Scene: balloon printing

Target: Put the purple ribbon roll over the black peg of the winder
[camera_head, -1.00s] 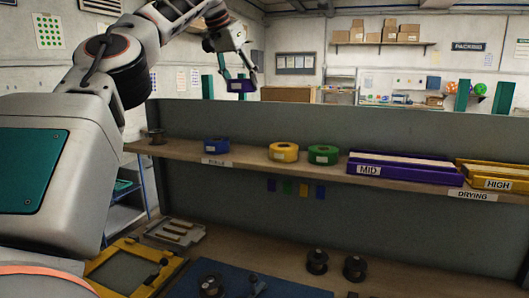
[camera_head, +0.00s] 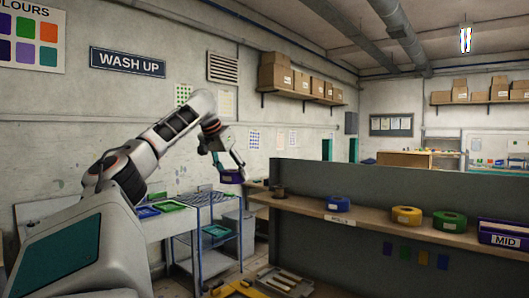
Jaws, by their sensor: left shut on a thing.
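My left gripper (camera_head: 229,167) is shut on the purple ribbon roll (camera_head: 231,178). It holds the roll up in the air, left of the shelf's end and in front of the wall. The roll is small in the view, and the fingers cover part of it. I cannot make out the winder or its black peg for sure. My right gripper is not in view.
Trays (camera_head: 172,206) lie near the wall.

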